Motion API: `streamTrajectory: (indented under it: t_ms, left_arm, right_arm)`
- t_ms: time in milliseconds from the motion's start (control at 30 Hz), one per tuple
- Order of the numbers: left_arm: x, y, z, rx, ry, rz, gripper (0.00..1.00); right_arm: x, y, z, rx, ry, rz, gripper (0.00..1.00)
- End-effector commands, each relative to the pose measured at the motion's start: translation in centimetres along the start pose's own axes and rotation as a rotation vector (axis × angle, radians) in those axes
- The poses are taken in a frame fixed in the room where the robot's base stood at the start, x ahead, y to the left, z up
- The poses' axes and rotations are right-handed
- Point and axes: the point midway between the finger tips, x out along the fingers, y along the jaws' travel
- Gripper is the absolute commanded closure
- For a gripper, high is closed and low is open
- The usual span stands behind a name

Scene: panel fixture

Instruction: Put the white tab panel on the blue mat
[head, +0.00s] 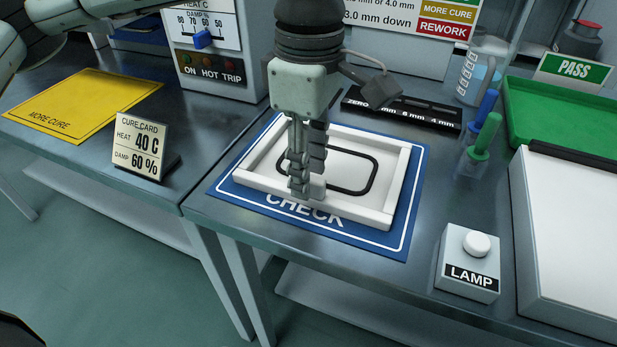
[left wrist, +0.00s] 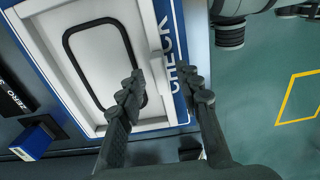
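The white tab panel (head: 388,187) is a shallow white frame with raised rims and a black rounded outline inside. It lies on the blue mat (head: 398,245) marked CHECK, with blue showing around it. My left gripper (head: 305,180) points down at the panel's front rim, partly hiding it. In the left wrist view its fingers (left wrist: 162,78) are apart, one on each side of the white rim (left wrist: 156,62). I cannot tell whether they touch it. A small white block, perhaps the tab, shows beside the fingertips. My right gripper is not in view.
A black gauge strip (head: 402,108) lies behind the mat. Blue and green pens (head: 483,135) stand to the right, near a LAMP button box (head: 468,263), a white case (head: 570,230) and a green PASS tray (head: 560,125). A cure card (head: 140,147) and yellow mat (head: 70,103) are left.

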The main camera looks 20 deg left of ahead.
Motion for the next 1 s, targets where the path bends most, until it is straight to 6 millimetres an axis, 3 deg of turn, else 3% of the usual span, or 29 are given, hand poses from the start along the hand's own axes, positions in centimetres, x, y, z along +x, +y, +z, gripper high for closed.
streamTrajectory:
  t_ms: [200, 400, 600, 1000]
  left_arm:
    - [-5.0, 0.1, 0.1, -0.001, -0.001, 0.004, 0.65]
    - [-8.1, 0.1, 0.1, 0.001, 0.000, 0.002, 0.65]
    - [-9.2, 0.0, 0.0, 0.000, 0.001, 0.000, 0.65]
    - [-9.2, 0.0, 0.0, 0.001, 0.001, 0.000, 0.65]
  right_arm:
    - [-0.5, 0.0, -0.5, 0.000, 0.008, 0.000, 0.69]
    - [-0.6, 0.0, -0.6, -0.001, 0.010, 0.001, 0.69]
    - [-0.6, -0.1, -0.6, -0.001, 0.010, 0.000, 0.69]
    - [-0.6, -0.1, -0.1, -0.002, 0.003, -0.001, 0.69]
